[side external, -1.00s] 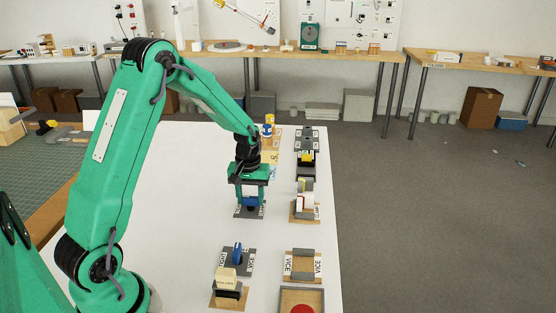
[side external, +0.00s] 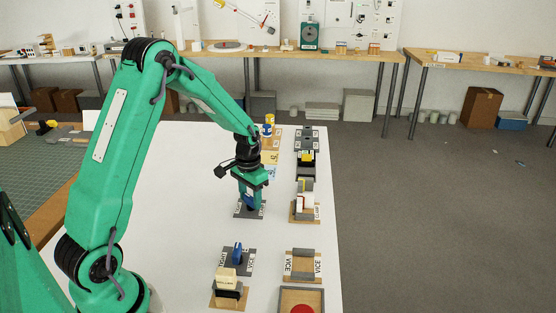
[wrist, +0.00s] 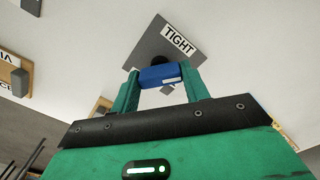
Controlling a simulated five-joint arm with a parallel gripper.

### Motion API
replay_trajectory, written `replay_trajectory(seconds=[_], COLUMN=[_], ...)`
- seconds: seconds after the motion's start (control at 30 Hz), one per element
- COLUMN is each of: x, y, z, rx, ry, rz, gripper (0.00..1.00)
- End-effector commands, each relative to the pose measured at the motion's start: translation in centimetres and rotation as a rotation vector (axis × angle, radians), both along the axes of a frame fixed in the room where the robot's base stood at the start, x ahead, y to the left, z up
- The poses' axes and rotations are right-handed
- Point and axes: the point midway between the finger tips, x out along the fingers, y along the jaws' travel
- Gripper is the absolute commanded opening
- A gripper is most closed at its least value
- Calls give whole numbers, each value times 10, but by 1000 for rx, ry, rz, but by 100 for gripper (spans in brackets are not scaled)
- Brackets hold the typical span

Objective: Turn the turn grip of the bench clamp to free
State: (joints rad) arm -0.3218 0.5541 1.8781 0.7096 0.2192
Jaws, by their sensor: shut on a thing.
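The turn grip (wrist: 160,76) is a blue bar on a dark hub, over a grey plate (wrist: 150,42). My gripper (wrist: 159,80) is shut on the grip, one green finger at each end of the blue bar. In the side view my gripper (side external: 249,204) points down over the plate (side external: 239,211) and hides most of the grip.
A labelled wooden-based fixture (side external: 305,212) and another VICE fixture (side external: 302,266) stand to the right. The white table (side external: 180,215) is clear on the left.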

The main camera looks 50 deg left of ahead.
Motion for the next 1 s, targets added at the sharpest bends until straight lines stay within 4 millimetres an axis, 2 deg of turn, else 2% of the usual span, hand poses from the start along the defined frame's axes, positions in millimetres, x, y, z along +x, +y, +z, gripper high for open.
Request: replay_trajectory(seconds=[0.6, 1.0], x=[0, 0], y=[0, 0], z=[1, 1], rx=[0, 1], ry=[-1, -1], rz=[-582, -847], gripper=[23, 23])
